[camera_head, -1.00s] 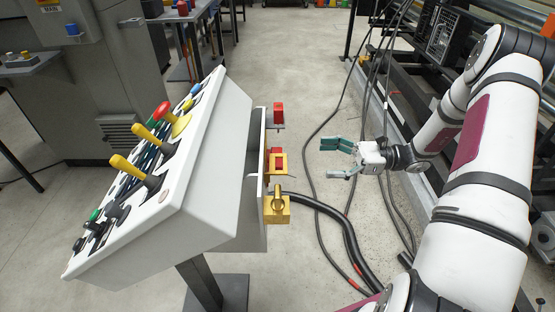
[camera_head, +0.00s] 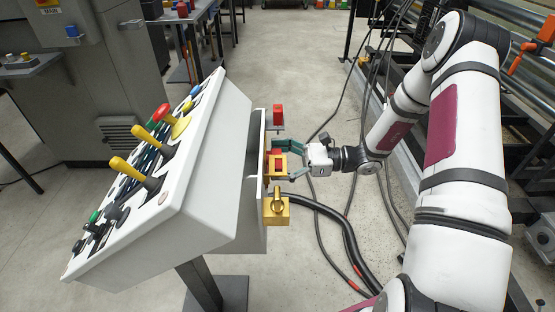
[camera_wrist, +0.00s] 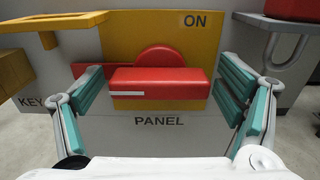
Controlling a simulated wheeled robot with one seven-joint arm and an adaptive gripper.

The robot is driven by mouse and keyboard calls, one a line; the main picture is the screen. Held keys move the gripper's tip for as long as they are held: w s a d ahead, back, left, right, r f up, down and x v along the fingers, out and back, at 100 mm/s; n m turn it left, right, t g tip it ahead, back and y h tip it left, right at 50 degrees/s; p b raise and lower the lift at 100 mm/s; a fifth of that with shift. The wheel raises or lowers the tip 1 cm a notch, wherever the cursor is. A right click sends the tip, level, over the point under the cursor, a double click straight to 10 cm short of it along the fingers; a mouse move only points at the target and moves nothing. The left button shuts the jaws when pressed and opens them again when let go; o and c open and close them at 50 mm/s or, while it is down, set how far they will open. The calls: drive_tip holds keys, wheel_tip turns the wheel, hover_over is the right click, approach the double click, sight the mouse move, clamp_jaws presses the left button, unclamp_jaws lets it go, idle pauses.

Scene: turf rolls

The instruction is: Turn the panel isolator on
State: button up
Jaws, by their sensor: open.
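The panel isolator shows in the wrist view as a red handle (camera_wrist: 160,82) on a yellow plate (camera_wrist: 120,35) marked ON, with the word PANEL below it. The handle bar lies level, with a white line on its left part. In the head view the isolator (camera_head: 277,163) sits on the right side of the console. My gripper (camera_wrist: 162,95) is open, with one green-padded finger on each side of the handle. Gaps show between the handle ends and the pads. In the head view my gripper (camera_head: 289,160) is right at the isolator.
A padlock-like yellow part (camera_head: 277,210) sits just below the isolator, and another red part (camera_head: 278,113) just above it. Yellow levers (camera_head: 125,165) stand on the console's sloped top. Black cables (camera_head: 345,225) run over the floor below my arm.

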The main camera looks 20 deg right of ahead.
drive_tip(key=c, duration=1.2)
drive_tip(key=shift+o, duration=0.2)
drive_tip(key=shift+m, duration=0.3)
drive_tip(key=m+p, duration=0.1)
drive_tip(key=m, duration=0.2)
drive_tip(key=shift+m, duration=0.4)
drive_tip(key=m+p, duration=0.1)
drive_tip(key=m, duration=0.7)
drive_tip(key=shift+m+p, duration=0.3)
drive_tip(key=shift+m, duration=0.1)
drive_tip(key=shift+w+f+m, duration=0.1)
drive_tip(key=shift+f+m, duration=0.05)
drive_tip(key=shift+m, duration=2.15)
